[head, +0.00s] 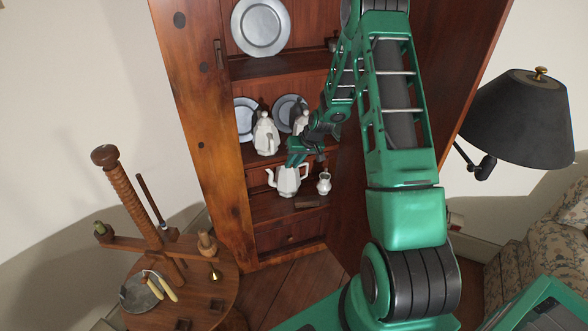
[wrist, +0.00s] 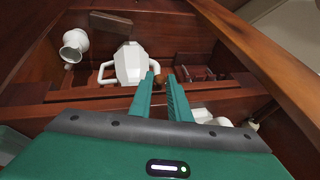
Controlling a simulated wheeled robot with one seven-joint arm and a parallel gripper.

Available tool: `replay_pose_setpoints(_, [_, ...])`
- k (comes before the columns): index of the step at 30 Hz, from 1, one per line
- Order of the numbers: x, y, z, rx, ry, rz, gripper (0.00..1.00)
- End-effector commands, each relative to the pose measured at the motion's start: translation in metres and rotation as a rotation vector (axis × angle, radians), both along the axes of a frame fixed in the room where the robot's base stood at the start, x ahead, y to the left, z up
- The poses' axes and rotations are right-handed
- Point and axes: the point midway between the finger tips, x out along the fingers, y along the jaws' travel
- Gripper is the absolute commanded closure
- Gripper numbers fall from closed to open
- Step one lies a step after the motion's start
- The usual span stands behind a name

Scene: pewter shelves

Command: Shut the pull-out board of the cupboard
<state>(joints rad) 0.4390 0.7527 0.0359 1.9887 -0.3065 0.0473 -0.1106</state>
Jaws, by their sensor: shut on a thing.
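The cupboard (head: 183,85) is tall and made of reddish-brown wood. My gripper (head: 293,160) reaches into its open front, just above a white teapot (head: 288,183). In the wrist view my fingers (wrist: 164,85) lie across a wooden strip (wrist: 90,94), which looks like the front edge of the pull-out board. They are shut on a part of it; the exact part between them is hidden. The teapot (wrist: 128,64) shows beyond the strip, its spout close to the left finger. How far the board stands out cannot be told.
A small white jug (head: 324,183) and a brown block (head: 307,203) stand by the teapot. A white pot (head: 265,135) and plates are on the shelf above. A round wooden stand (head: 195,285) is at left, a black lamp (head: 520,115) at right.

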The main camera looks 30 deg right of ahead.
Motion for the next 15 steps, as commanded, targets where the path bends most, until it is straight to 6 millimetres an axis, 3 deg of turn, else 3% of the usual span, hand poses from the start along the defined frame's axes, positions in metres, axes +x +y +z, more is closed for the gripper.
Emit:
replay_pose_setpoints(9, [0.0062, -0.0019, 0.0011, -0.004, -0.007, -0.002, 1.00])
replay_pose_setpoints(10, [0.0063, -0.0019, 0.0011, -0.004, -0.008, -0.002, 0.79])
replay_pose_setpoints(12, [0.0058, -0.0017, 0.0010, -0.003, -0.006, -0.002, 0.65])
replay_pose_setpoints(15, [0.0051, -0.0013, 0.0008, -0.002, -0.006, -0.001, 0.65])
